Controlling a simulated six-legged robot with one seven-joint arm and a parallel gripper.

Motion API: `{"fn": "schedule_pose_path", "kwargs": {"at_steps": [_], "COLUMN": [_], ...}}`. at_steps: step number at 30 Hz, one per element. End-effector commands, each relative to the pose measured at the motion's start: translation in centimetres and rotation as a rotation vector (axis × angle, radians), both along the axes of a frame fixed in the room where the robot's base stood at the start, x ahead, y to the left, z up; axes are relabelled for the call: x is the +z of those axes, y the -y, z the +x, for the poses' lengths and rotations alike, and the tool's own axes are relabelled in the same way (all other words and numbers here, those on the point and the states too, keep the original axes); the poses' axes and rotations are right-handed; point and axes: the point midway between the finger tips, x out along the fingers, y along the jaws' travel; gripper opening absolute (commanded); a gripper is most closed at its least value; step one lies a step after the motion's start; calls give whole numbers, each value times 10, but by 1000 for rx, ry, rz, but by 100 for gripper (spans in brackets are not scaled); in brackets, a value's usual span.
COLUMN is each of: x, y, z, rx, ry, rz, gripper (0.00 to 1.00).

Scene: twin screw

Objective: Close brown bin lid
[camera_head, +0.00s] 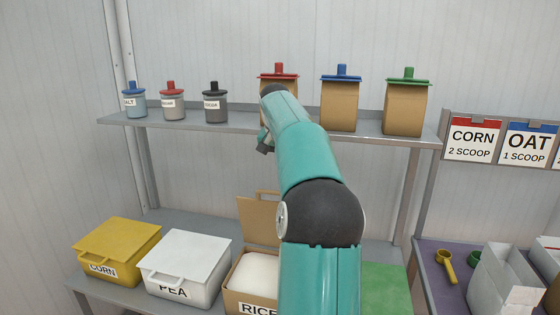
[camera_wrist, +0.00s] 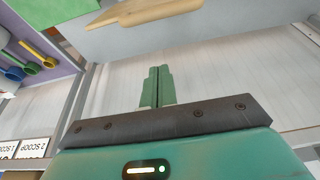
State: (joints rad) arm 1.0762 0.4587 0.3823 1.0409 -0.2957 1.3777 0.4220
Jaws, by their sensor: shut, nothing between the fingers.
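The brown bin (camera_head: 238,301), labelled RICE, sits on the lower shelf with white contents showing. Its brown lid (camera_head: 258,218) stands raised at the back of the bin, and my arm covers the right side of both. In the wrist view a tan panel with a handle-like end (camera_wrist: 145,11), probably this lid, crosses the top edge. My gripper (camera_wrist: 157,72) shows there as two green fingers pressed together, empty, below the panel and apart from it in the picture. In the head view my arm reaches up in front of the upper shelf; its fingertips cannot be made out.
A yellow CORN bin (camera_head: 117,246) and a white PEA bin (camera_head: 186,262) stand closed to the left. A green surface (camera_head: 385,285) shows to the right. The upper shelf (camera_head: 240,122) holds jars and brown containers. A purple table (camera_head: 445,290) with scoops is at right.

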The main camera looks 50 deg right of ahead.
Motion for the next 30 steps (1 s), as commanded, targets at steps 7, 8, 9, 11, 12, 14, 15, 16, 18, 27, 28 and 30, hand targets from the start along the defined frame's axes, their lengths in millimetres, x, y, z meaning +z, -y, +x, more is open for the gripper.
{"fn": "schedule_pose_path", "kwargs": {"at_steps": [7, 8, 9, 11, 12, 14, 15, 16, 18, 27, 28, 30], "x": [-49, -55, -62, -56, -56, -56, -56, -56, -57, -57, -57, -56], "y": [14, 16, 18, 6, 1, -6, -10, -12, -16, -20, -20, -20], "z": [6, 7, 7, 2, 0, -3, -5, -6, -7, -8, -8, -8], "rx": [1, 1, 1, 2, 0, 1, 1, 1, 1, 1, 1, 1], "ry": [-2, -3, -3, 1, 0, -1, -1, 0, 0, 0, 0, 0], "rz": [4, 3, 3, -3, -1, -1, -1, -2, 0, 0, 0, 0], "gripper": [0, 0, 0, 0, 0, 0, 0, 0, 0, 0, 0, 0]}}
